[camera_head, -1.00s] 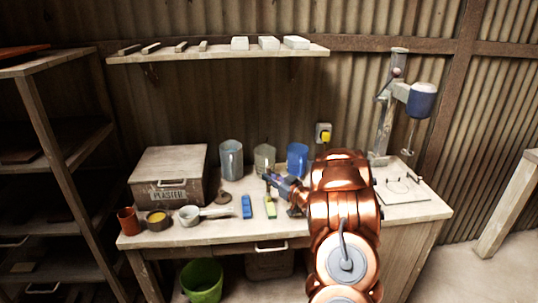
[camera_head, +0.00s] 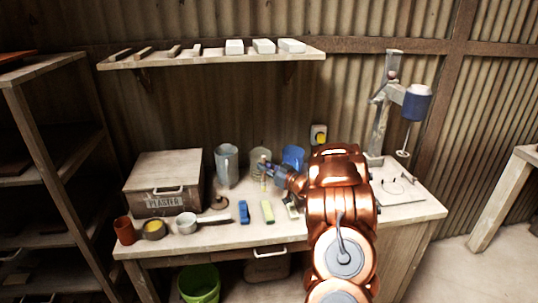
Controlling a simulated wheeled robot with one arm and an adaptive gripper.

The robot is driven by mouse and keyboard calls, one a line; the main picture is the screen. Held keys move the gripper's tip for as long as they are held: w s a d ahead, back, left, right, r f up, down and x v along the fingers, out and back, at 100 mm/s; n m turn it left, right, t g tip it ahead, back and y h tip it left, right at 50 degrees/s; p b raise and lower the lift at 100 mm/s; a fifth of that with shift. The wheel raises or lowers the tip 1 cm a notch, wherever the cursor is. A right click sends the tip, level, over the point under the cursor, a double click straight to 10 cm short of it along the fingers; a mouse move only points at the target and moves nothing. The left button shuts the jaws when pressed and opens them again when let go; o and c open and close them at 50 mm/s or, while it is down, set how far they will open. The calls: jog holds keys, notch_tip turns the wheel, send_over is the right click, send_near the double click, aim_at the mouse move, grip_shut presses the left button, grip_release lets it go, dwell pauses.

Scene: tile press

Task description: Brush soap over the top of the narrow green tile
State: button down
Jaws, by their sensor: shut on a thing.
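The narrow green tile (camera_head: 267,211), pale yellow-green on top, lies on the workbench (camera_head: 222,237), just right of a narrow blue tile (camera_head: 243,211). My gripper (camera_head: 266,172) is shut on a slim, upright brush (camera_head: 263,184). It holds the brush behind the green tile, apart from it, in front of the jugs. The brush is small here, and I cannot tell whether soap is on its bristles. I also cannot make out any soap on the tile.
A grey jug (camera_head: 227,166), a clear jug and a blue jug (camera_head: 293,155) stand behind. A plaster box (camera_head: 163,183), terracotta cup (camera_head: 124,230), round tin (camera_head: 153,230) and white ladle (camera_head: 187,223) are at left. A blue-headed press (camera_head: 416,102) stands at right.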

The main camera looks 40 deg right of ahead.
jog(key=shift+r+p, duration=0.8)
jog(key=shift+r, duration=1.25)
